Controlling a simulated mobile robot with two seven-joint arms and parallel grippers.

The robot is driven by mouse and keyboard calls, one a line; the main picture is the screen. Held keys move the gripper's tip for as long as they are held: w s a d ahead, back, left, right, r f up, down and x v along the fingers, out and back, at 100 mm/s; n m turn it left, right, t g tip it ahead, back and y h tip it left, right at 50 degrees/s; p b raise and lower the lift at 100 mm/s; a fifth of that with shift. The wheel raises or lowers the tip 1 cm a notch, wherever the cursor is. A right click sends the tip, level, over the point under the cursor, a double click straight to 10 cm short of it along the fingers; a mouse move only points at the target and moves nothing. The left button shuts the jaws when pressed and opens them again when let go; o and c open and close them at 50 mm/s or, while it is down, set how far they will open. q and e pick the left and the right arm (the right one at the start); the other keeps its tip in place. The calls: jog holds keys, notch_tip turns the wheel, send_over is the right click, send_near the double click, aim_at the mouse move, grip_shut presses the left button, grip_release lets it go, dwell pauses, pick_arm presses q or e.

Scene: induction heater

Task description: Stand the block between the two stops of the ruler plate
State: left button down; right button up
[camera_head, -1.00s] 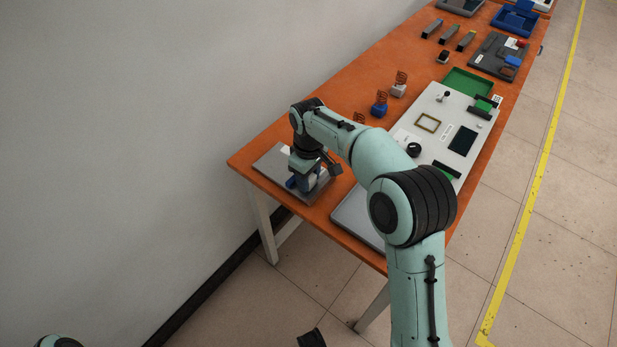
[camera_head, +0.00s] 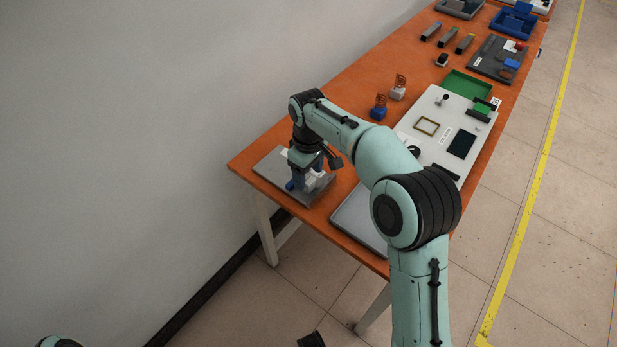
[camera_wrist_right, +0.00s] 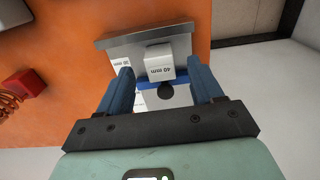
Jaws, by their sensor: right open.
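My right gripper (camera_head: 303,182) points down over the grey ruler plate (camera_head: 272,164) at the near left end of the orange table. In the wrist view, its two blue fingers (camera_wrist_right: 161,86) are apart. A pale block (camera_wrist_right: 159,66) marked "40 mm" shows between the fingertips, with gaps on both sides. The plate's grey edge (camera_wrist_right: 148,35) lies behind the block, and a "30 mm" label (camera_wrist_right: 121,64) shows beside the left finger. The fingers partly hide the plate, and I cannot clearly tell the two stops apart. My left gripper is out of view.
A blue spring piece (camera_head: 379,108) and a white one (camera_head: 398,90) stand farther back. In the wrist view, a red block (camera_wrist_right: 25,83) sits left. A wall borders the table's left side.

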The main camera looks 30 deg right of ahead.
aim_at(308, 180)
notch_tip(308, 180, up, 9)
jog(key=p, duration=0.2)
jog(key=shift+f, duration=0.1)
dwell(0.5)
